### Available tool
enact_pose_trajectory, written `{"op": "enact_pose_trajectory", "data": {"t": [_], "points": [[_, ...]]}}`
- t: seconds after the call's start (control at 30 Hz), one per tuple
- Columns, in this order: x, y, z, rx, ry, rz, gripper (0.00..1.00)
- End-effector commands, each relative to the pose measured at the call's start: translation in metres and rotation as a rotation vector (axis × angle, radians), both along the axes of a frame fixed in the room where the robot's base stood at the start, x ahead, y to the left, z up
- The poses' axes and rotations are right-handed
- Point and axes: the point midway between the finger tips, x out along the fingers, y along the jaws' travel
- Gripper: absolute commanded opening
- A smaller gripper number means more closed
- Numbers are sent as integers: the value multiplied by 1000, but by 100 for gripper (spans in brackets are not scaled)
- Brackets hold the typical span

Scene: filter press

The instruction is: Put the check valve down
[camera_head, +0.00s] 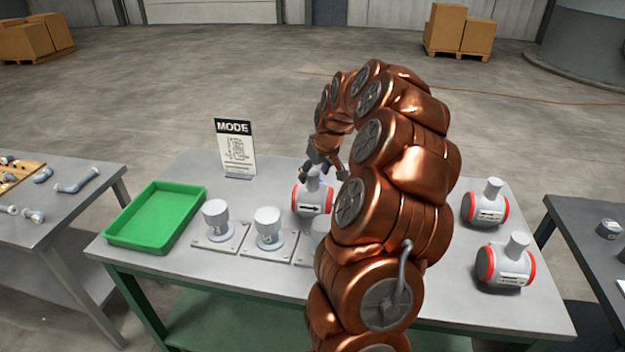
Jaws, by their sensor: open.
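A check valve (311,199), a grey body with red end bands and an arrow label, stands on the table behind the row of fixture plates. My gripper (322,172) is open just above it, its fingers around or beside the valve's upright neck; I cannot tell whether they touch. My copper-coloured arm hides the table to the right of this valve. Two similar check valves stand at the table's right side, one farther back (485,207) and one nearer (506,264).
A green tray (197,196) is at the table's left. Plates with grey cylindrical fittings (216,220) (268,228) line the front; another is partly hidden. A MODE sign (235,148) stands behind. Side tables (50,228) (577,241) flank the main one.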

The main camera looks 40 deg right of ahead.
Motion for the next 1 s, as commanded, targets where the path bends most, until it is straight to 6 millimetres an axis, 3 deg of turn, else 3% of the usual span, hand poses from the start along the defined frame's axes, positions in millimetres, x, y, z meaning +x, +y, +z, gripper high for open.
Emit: {"op": "enact_pose_trajectory", "data": {"t": [0.4,0.6,0.83,0.93,1.0], "points": [[-27,4,67,-4,-5,-1,67],[-34,6,84,-1,-2,-1,67],[-36,8,87,2,1,2,67],[-34,23,89,7,6,19,67],[-33,48,91,17,17,48,67]]}}
